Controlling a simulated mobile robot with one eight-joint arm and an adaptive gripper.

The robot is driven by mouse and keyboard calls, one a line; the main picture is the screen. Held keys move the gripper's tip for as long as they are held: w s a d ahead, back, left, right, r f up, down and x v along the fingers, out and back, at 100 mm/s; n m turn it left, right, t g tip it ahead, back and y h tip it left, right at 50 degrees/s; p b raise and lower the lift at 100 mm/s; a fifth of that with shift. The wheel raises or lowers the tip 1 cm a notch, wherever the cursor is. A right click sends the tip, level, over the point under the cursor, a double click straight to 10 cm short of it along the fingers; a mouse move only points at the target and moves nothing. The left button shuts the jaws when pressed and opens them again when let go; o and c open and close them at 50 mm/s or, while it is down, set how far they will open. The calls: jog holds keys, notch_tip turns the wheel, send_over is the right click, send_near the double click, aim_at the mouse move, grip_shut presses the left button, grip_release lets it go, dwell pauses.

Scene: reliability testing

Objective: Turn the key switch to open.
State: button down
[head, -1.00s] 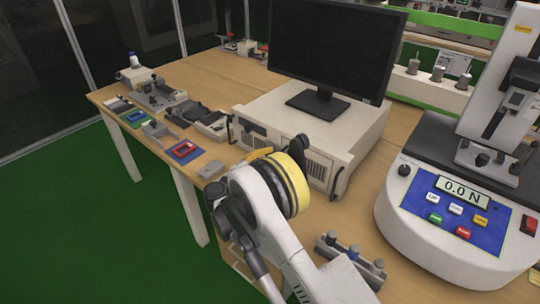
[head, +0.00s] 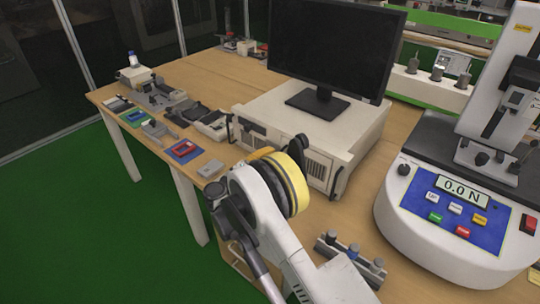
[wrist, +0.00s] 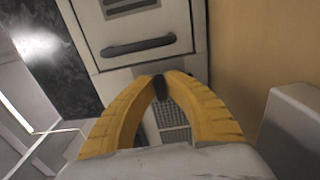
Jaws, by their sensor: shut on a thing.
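In the wrist view the two yellow fingers of my gripper (wrist: 160,79) come together at their tips. A small dark piece (wrist: 160,88) sits between them, and I take it to be the key of the key switch. It is in front of the pale case, and its turn angle cannot be made out. In the head view my arm and its yellow-banded wrist stand before the front of the white case (head: 283,118), hiding the switch and most of my gripper.
The case front has a dark handle (wrist: 138,46) and a grille (wrist: 173,136). A monitor (head: 335,45) stands on the case. A force tester (head: 445,225) reading 0.0 N is at right. Small fixtures and a red-and-blue tray (head: 184,151) lie at left.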

dwell(0.4)
jog(key=c, duration=1.4)
grip_release()
jog(key=shift+c, duration=0.2)
jog(key=v, duration=1.2)
jog(key=shift+w, duration=0.1)
